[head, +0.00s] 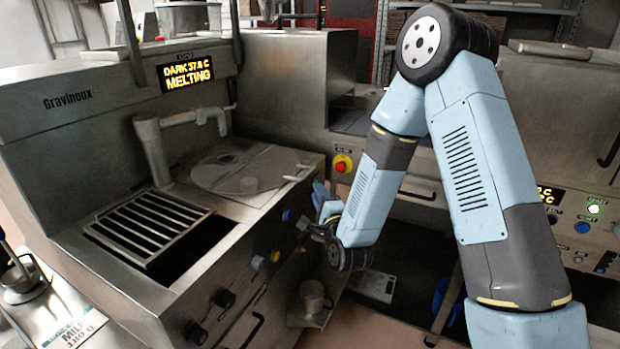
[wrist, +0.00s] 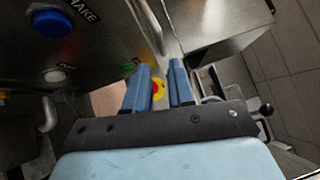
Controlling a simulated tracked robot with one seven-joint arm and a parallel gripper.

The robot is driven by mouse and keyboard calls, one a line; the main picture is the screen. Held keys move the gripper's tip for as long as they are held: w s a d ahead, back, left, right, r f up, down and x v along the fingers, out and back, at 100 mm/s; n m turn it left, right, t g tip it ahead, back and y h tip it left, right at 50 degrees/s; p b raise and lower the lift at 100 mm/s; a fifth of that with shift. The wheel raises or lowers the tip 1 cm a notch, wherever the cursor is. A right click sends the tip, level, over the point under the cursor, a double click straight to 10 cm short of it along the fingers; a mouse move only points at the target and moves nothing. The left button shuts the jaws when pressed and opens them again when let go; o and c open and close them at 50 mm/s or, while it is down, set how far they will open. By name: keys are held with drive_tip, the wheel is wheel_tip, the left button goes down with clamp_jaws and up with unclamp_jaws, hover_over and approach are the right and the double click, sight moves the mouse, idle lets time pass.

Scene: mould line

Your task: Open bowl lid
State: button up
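The bowl lid (head: 235,172) is a round, flat metal disc lying shut on top of the Gravinoux machine, with a small pale handle (head: 298,176) at its right edge. The lid is not clearly visible in the wrist view. My gripper (head: 318,208) is in front of the machine's front panel, below and to the right of the lid, apart from the handle. In the wrist view my gripper (wrist: 160,75) has its two blue fingers spread with an empty gap. A red and yellow emergency stop shows beyond that gap.
A spout (head: 180,120) rises behind the lid's left side. Knobs and buttons line the front panel, including a blue button (wrist: 50,22). A metal jug (head: 312,296) stands on a low shelf below.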

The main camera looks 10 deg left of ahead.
drive_tip(key=x, duration=0.8)
drive_tip(key=shift+w+a, duration=0.2)
drive_tip(key=shift+w, duration=0.15)
drive_tip(key=shift+c, duration=0.5)
clamp_jaws()
